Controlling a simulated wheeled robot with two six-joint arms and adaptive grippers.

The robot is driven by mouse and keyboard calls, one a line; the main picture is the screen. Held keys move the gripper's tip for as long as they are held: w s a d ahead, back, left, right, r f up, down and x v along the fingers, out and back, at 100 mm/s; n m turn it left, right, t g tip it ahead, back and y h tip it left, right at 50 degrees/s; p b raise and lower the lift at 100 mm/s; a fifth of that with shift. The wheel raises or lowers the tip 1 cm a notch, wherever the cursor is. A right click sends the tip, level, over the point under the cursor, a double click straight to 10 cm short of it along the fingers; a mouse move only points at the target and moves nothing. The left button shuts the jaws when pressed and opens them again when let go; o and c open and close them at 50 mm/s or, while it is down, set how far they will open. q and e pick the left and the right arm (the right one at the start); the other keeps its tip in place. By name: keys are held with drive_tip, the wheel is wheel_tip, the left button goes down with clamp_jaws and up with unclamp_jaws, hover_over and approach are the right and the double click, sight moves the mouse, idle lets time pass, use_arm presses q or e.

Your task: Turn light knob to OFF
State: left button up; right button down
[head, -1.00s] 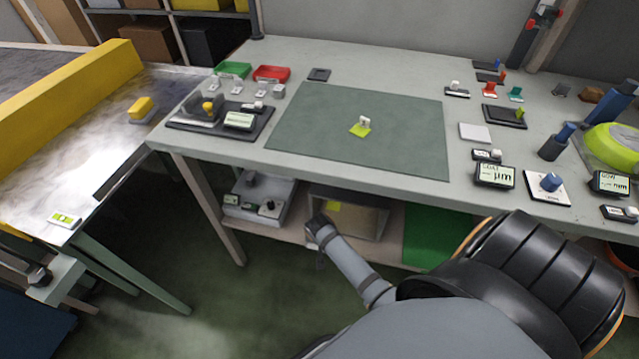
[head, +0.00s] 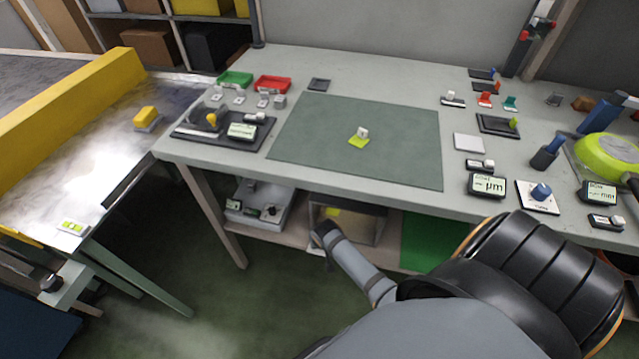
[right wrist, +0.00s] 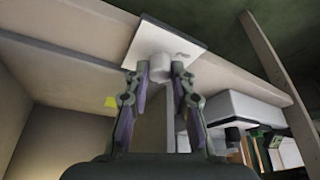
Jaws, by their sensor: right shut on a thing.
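A white knob (right wrist: 157,71) stands out from a square white plate (right wrist: 165,43) in the right wrist view. The plate is on the pale front edge of a shelf. My right gripper (right wrist: 160,74) is shut on the knob, one finger on each side. The fingers hide part of the knob, and I cannot read its setting. In the head view my right gripper (head: 324,233) is at the front edge of the shelf under the workbench, and the knob is hidden there. My left gripper is in neither view.
The workbench (head: 345,75) above carries a green mat (head: 400,125), trays, switches and several small displays. A blue knob (head: 541,190) on a white plate is at the right. A grey box (head: 262,205) with knobs stands on the lower shelf. A metal-topped table (head: 95,165) is at the left.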

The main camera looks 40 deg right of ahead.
drive_tip(key=n+p, duration=0.1)
drive_tip(key=n+y+p, duration=0.1)
drive_tip(key=n+p, duration=0.1)
drive_tip(key=shift+d+r+n, duration=0.15)
drive_tip(key=shift+r+n, duration=0.05)
drive_tip(key=shift+n, duration=0.1)
drive_tip(key=shift+n+y, duration=0.4)
drive_tip(key=shift+f+n+p, duration=0.1)
drive_tip(key=shift+n+p, duration=0.2)
drive_tip(key=shift+n, duration=0.2)
drive_tip(key=shift+d+f+n+y, duration=0.1)
drive_tip(key=shift+n+y, duration=0.5)
drive_tip(key=shift+n, duration=0.3)
drive_tip(key=n+y+b, duration=0.1)
drive_tip(key=n, duration=0.2)
drive_tip(key=shift+w+f+n, duration=0.1)
drive_tip(key=shift+n, duration=0.3)
drive_tip(key=shift+n+g+y+b, duration=0.3)
drive_tip(key=shift+n+y+b, duration=0.1)
drive_tip(key=shift+n, duration=0.3)
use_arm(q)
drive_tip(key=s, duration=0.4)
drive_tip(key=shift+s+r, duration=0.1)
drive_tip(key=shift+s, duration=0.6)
